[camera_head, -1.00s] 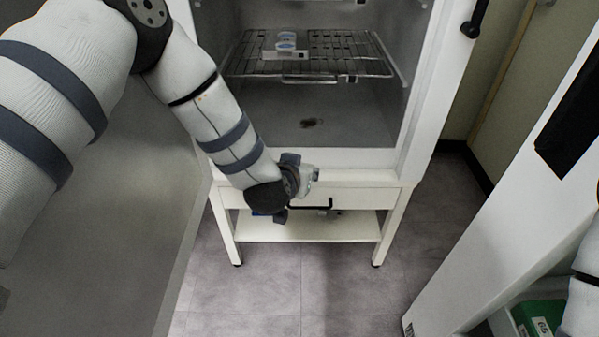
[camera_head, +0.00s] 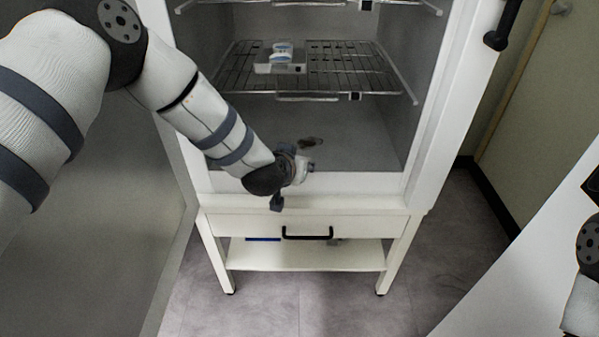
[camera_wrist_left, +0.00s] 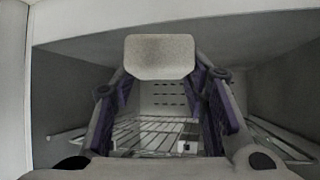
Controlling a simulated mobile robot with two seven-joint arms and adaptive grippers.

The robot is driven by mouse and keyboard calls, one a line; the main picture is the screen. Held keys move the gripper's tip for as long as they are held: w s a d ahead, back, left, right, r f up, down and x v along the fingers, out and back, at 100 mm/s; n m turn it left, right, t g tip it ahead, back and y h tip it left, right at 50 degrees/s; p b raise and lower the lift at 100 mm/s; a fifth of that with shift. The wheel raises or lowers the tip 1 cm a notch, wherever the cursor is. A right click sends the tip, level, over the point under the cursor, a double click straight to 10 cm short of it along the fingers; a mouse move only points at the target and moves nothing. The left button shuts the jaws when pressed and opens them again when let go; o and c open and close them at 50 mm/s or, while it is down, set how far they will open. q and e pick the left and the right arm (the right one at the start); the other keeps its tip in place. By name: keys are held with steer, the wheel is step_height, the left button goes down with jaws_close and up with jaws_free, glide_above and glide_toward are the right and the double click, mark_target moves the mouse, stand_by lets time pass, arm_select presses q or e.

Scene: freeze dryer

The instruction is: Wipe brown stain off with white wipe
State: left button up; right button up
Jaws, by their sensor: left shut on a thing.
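The brown stain (camera_head: 311,142) is a small dark patch on the floor of the freeze dryer chamber, below the wire shelf. My left gripper (camera_head: 305,168) is at the chamber's front opening, just in front of and slightly left of the stain. In the left wrist view its fingers are shut on the white wipe (camera_wrist_left: 160,56), a pale rounded block at the fingertips. The wipe is hard to make out in the head view. The stain does not show in the wrist view. My right gripper is out of view; only part of my right arm shows at the right edge.
White front sill (camera_head: 350,184) and side walls bound the opening. Below is a drawer with a black handle (camera_head: 307,234).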

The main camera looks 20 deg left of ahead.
arm_select(q)
steer(key=w+a+f+b, duration=0.1)
steer(key=w+b, duration=0.2)
steer(key=w, duration=0.2)
steer(key=w+a+f+b, duration=0.2)
steer(key=w+b, duration=0.1)
steer(key=w, duration=0.2)
steer(key=w+a+f+b, duration=0.1)
steer(key=w+b, duration=0.2)
steer(key=w, duration=0.3)
steer(key=shift+a+f, duration=0.15)
steer(key=shift+a, duration=0.15)
steer(key=shift+w+a+b, duration=0.2)
steer(key=shift+w+b, duration=0.4)
steer(key=shift+b, duration=0.15)
steer(key=shift+w+r, duration=0.15)
steer(key=shift+r, duration=0.25)
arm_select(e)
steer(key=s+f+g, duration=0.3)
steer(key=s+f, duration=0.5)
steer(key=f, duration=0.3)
arm_select(q)
steer(key=shift+f+b, duration=0.45)
steer(key=shift+f, duration=0.45)
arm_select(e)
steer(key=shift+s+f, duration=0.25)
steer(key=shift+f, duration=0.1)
arm_select(q)
steer(key=shift+d, duration=0.1)
